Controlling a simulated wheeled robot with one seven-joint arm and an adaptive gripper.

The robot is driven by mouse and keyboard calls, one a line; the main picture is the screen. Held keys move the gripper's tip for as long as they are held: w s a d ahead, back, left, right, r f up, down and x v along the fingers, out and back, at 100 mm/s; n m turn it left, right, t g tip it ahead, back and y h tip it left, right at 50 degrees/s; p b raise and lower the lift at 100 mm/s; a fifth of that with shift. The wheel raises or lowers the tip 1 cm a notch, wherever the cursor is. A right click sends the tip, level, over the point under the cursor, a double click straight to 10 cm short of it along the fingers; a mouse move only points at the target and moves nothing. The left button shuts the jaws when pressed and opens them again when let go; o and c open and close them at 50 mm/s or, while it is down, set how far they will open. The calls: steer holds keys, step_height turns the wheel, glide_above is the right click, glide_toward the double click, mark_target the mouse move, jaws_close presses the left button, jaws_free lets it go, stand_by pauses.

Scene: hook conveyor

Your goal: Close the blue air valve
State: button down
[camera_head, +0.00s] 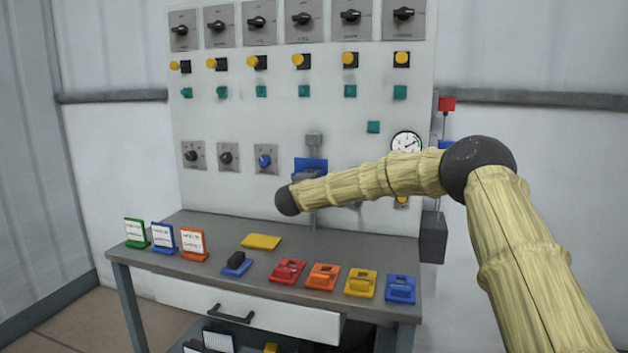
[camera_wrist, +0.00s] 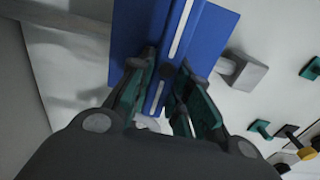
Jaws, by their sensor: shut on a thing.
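The blue air valve (camera_head: 312,163) is on the lower middle of the white panel, on a grey vertical pipe, partly hidden by my gripper (camera_head: 303,176). In the wrist view, its blue plate (camera_wrist: 222,35) and raised blue bar with a white stripe (camera_wrist: 181,30) fill the upper middle. The bar lies crosswise to the line of the grey pipe fitting (camera_wrist: 243,70). My gripper (camera_wrist: 167,74) is shut on the bar, with a green-padded finger on each side. The exact contact is partly hidden between the fingers.
Below the panel, a grey table (camera_head: 210,228) holds coloured lockout pieces, a yellow pad (camera_head: 261,242) and small sign stands (camera_head: 164,237). A blue knob (camera_head: 265,159) is left of the valve. A round gauge (camera_head: 406,143) and grey box (camera_head: 433,236) are to the right.

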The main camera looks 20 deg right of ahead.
steer(key=c, duration=1.3)
jaws_free()
steer(key=shift+w+a, duration=0.15)
steer(key=shift+a, duration=0.1)
steer(key=shift+d, duration=0.25)
steer(key=v, duration=1.2)
